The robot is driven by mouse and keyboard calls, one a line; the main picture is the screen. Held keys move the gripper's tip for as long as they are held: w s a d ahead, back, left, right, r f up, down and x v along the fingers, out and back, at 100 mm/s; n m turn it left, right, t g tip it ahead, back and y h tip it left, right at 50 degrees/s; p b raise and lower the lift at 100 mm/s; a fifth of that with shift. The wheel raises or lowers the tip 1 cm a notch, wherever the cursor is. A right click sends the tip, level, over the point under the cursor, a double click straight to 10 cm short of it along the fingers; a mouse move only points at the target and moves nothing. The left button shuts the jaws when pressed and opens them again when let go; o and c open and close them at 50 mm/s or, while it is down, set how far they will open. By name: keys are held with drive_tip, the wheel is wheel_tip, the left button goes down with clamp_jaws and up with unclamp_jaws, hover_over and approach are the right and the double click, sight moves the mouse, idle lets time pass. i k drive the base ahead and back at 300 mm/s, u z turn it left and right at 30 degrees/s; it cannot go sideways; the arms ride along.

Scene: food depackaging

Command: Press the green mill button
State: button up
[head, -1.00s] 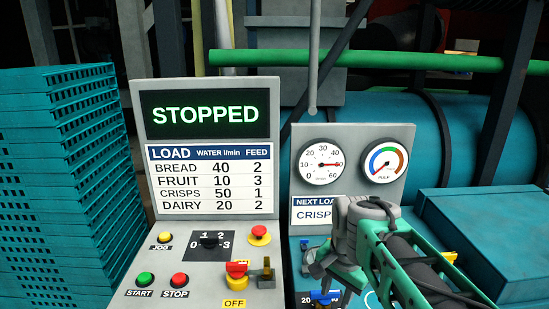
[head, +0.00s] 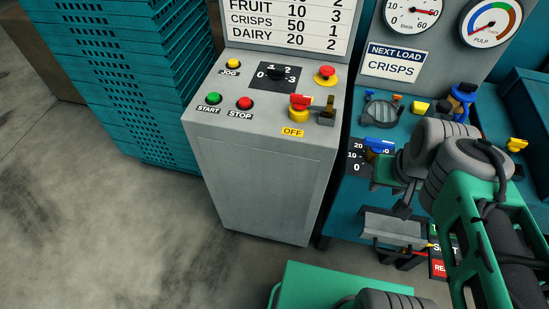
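The green button (head: 214,98) labelled START is on the sloped top of the grey control cabinet (head: 262,185), left of the red STOP button (head: 245,103). Nothing touches it. My gripper (head: 390,185) is well to the right of the cabinet, in front of the teal machine. It is partly hidden by my own arm links, so whether its fingers are open or shut does not show clearly.
The panel also carries a yellow JOG button (head: 233,63), a dial (head: 272,75), a red emergency knob (head: 325,74) and a red-yellow switch (head: 299,107) marked OFF. Teal crates (head: 150,90) are stacked left of the cabinet. Bare floor (head: 120,230) lies in front.

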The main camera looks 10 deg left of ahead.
sight(213, 97)
drive_tip(key=u, duration=1.4)
